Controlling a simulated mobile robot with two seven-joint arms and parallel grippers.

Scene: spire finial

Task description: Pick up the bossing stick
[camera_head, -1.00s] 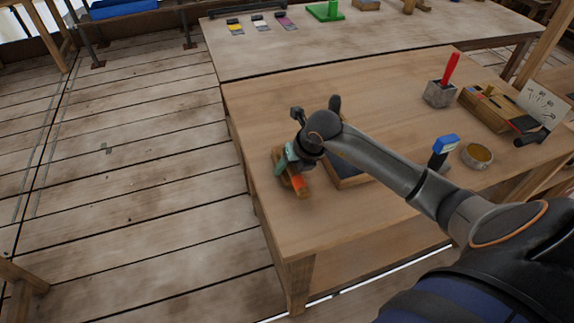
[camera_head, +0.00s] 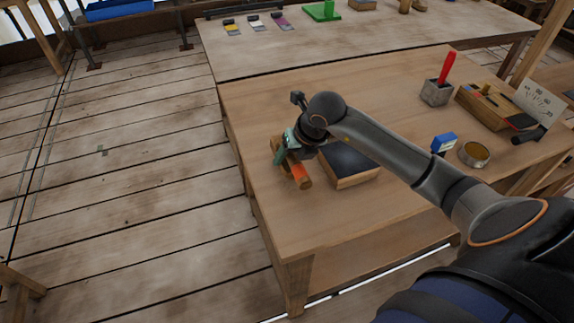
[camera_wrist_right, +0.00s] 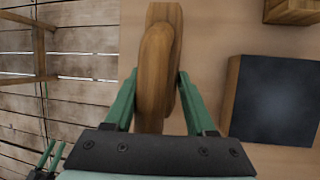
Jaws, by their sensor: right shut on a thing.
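The bossing stick (camera_head: 297,172) is a wooden piece with an orange part, near the left edge of the wooden bench. My right gripper (camera_head: 283,156) is at its upper part. In the right wrist view the wooden stick (camera_wrist_right: 155,70) lies between the two green fingers of the right gripper (camera_wrist_right: 157,95), which are shut on it. A second wooden length shows just behind it; I cannot tell whether it is part of the same thing. Whether the stick touches the bench is unclear. Small green and dark parts at the wrist view's lower left may be my left gripper (camera_wrist_right: 46,158).
A dark-topped wooden block (camera_head: 348,165) sits right of the stick, also in the wrist view (camera_wrist_right: 275,100). Farther right are a blue-topped item (camera_head: 445,142), a round tin (camera_head: 474,154), a grey pot with a red handle (camera_head: 437,93) and a wooden tray (camera_head: 490,105). The bench front is clear.

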